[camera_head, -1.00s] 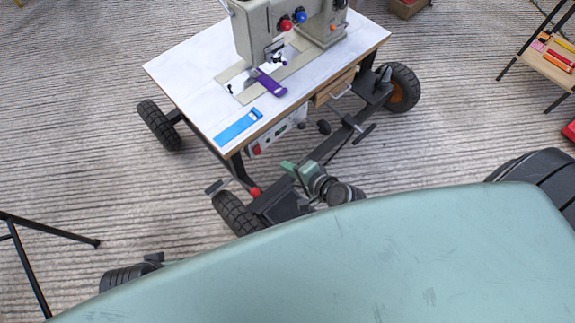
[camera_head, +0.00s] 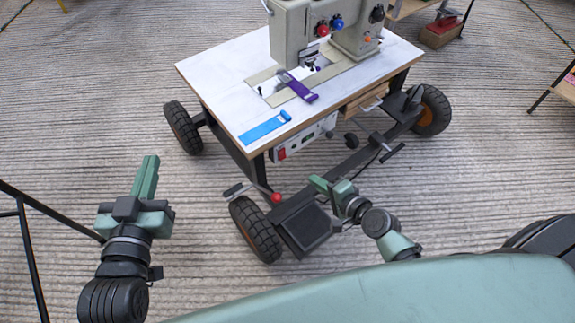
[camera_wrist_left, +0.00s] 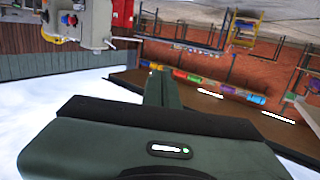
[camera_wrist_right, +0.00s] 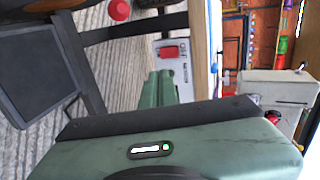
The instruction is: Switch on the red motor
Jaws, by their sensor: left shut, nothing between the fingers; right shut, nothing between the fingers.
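A box with a red switch (camera_head: 282,154) hangs under the front edge of the white sewing table (camera_head: 225,75). The red switch also shows in the right wrist view (camera_wrist_right: 170,52), just beyond the fingertips. My right gripper (camera_head: 318,184) is shut and empty, below and right of the switch, with a visible gap in the head view. Its closed fingers show in the right wrist view (camera_wrist_right: 160,85). My left gripper (camera_head: 150,165) is shut and empty, left of the table and apart from it. Its fingers also show in the left wrist view (camera_wrist_left: 160,75).
A grey sewing machine (camera_head: 290,38) stands on the tabletop. A blue strip (camera_head: 265,127) and a purple strip (camera_head: 300,90) lie there. A black wheel (camera_head: 255,230), a dark pedal (camera_head: 305,230) and a red ball (camera_head: 276,198) are near my right gripper.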

